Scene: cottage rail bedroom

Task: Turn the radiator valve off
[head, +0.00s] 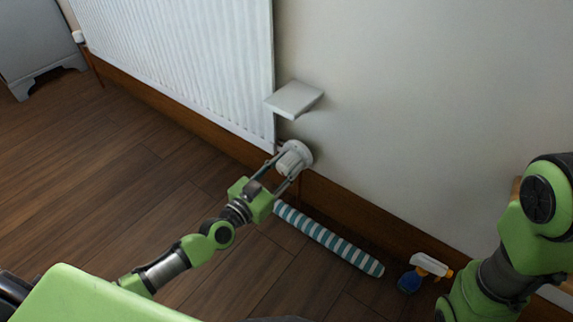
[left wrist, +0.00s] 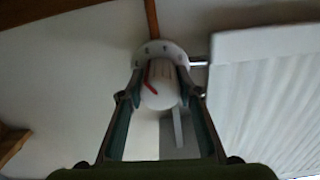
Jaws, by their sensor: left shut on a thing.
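The white radiator valve (head: 294,157) sits low by the radiator's lower right corner, close to the wall. In the left wrist view the valve knob (left wrist: 160,88) has a red pointer mark and a ring with small marks behind it. The mark slants up and to the left. My left gripper (head: 280,172) has its two fingers on either side of the knob and is shut on it. The white ribbed radiator (head: 185,65) also shows in the left wrist view (left wrist: 270,100). My right arm shows at the right of the head view, but its gripper is out of view.
A small white shelf (head: 295,98) sticks out of the wall just above the valve. A teal and white striped roll (head: 330,239) lies on the floor along the baseboard. The wooden floor at left is clear.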

